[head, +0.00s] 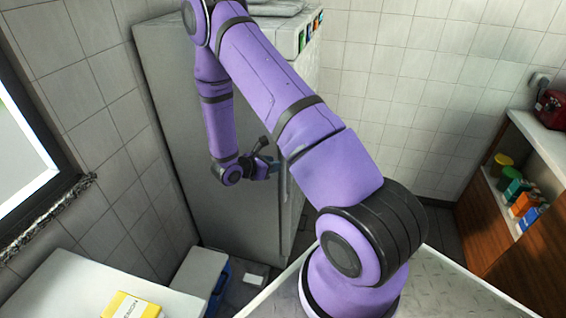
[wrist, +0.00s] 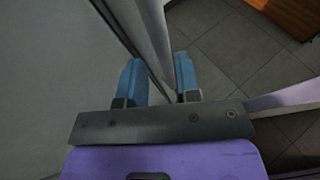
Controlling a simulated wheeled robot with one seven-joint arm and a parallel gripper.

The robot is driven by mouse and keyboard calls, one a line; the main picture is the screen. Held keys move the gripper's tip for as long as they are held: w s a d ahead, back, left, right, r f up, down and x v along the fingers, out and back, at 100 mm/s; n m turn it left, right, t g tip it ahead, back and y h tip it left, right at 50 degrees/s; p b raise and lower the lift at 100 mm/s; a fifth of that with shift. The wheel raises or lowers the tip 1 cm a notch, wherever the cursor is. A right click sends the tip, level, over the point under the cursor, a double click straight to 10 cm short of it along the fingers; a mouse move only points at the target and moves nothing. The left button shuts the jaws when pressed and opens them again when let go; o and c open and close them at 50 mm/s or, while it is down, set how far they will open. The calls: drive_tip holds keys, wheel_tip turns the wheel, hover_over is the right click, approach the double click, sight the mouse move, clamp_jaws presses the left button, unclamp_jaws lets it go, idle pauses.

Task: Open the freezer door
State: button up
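The tall grey freezer (head: 175,110) stands against the tiled wall, partly hidden behind my arm. Its broad grey face also fills the left of the wrist view (wrist: 50,70). A pale upright bar (wrist: 153,20), which looks like the handle or door edge, runs down between my fingers, with a dark gap along its left side. My gripper (head: 275,166) is at the freezer's right edge, about mid-height. In the wrist view its two blue fingers (wrist: 160,80) are apart, one on each side of the bar; I see no clear grip on it.
A white counter with a yellow box (head: 132,305) is at the lower left, below a window. A wooden shelf unit (head: 515,205) with several small packages is at the right. Tiled floor (wrist: 225,45) is clear to the right of the bar.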

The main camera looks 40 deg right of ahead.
drive_tip(key=shift+x, duration=2.95)
clamp_jaws()
